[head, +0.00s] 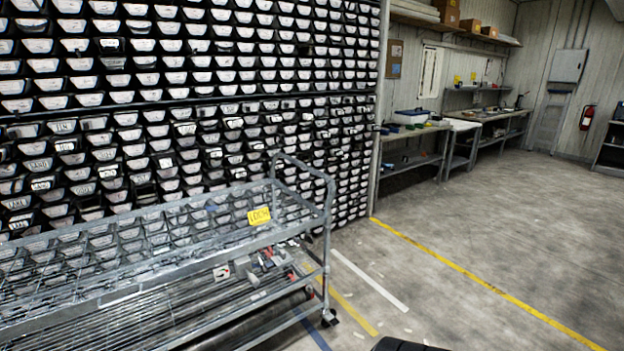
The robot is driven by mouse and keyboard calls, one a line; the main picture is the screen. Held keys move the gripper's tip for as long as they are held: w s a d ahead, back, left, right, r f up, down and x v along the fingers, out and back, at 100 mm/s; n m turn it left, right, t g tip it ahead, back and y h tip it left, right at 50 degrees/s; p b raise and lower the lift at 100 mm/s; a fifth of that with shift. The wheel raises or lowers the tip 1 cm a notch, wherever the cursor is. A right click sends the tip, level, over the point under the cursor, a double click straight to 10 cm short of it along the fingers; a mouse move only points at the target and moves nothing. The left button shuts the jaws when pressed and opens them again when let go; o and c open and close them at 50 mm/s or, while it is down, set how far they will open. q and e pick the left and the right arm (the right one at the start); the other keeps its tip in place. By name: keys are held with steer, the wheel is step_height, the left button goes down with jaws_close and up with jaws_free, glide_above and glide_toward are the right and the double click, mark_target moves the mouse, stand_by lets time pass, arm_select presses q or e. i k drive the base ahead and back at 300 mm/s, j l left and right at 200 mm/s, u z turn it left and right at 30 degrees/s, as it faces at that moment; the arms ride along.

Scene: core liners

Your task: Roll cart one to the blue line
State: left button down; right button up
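A grey metal wire cart (326,215) fills the lower left, with its left end cut off by the frame. It has an upper wire shelf, a lower shelf and a raised tubular handle at its right end. A yellow tag (259,216) hangs at that end; I cannot read it surely. A dark caster (329,318) shows under the near right corner. A blue line (315,332) on the floor runs from beneath the cart to the bottom edge, close to that caster. Neither of my grippers is in view.
A tall rack of labelled bins (200,80) stands behind the cart. A short white line (369,280) and a short yellow line (352,309) lie right of it. A long yellow line (480,280) crosses the open floor. Workbenches (412,132) stand along the back wall.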

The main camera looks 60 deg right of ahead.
mark_target(166, 311)
steer(key=i+l, duration=0.1)
steer(key=l, duration=0.65)
steer(key=i+l, duration=0.1)
steer(key=l, duration=0.7)
steer(key=i+l+u, duration=0.1)
steer(key=l, duration=0.65)
steer(key=i+l, duration=0.1)
steer(key=l, duration=0.65)
